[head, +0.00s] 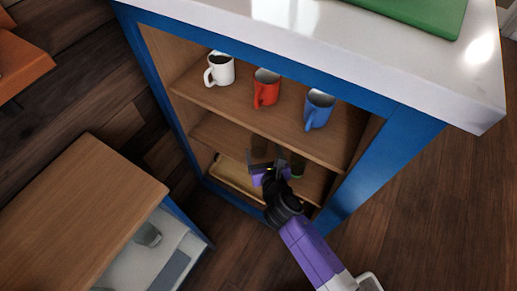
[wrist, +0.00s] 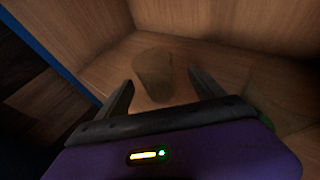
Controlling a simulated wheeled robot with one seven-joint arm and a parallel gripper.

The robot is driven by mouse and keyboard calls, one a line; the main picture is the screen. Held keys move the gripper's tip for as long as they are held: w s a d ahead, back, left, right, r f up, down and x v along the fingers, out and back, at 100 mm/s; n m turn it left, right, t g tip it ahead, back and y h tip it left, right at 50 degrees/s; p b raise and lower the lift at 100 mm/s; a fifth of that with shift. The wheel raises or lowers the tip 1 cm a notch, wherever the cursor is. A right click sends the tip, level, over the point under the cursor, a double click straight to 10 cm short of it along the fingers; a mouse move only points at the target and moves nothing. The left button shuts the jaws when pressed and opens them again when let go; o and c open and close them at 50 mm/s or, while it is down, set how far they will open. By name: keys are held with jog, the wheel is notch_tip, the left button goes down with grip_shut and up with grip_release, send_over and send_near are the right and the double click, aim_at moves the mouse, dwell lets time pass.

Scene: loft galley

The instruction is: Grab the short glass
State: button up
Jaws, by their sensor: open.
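The short glass (wrist: 153,72) is a see-through, brownish tumbler standing upright on a wooden shelf. In the wrist view it is just ahead of my gripper (wrist: 162,80), lined up between the two fingertips and slightly nearer the left one. Gaps show on both sides of it. My gripper is open and empty. In the head view the glass (head: 259,146) is dim and partly hidden behind my gripper (head: 268,156), which reaches into the lower part of the blue shelf unit.
A greenish see-through item (head: 298,165) stands right of my gripper. A white mug (head: 221,70), a red mug (head: 265,90) and a blue mug (head: 319,108) stand on the shelf (head: 240,105) above. A tan tray (head: 235,180) lies low at left. The cabinet's side walls bound the opening.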

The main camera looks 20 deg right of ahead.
aim_at(257, 141)
jog(key=b+x, duration=0.1)
jog(key=x, duration=0.1)
jog(key=b+x, duration=0.1)
jog(key=x, duration=0.1)
jog(key=b+x, duration=0.1)
jog(key=x, duration=0.2)
jog(key=shift+w+a+r, duration=0.1)
jog(key=shift+w+a, duration=0.05)
jog(key=shift+a, duration=0.15)
jog(key=c, duration=1.6)
jog(key=shift+o, duration=0.2)
jog(key=shift+r, duration=0.1)
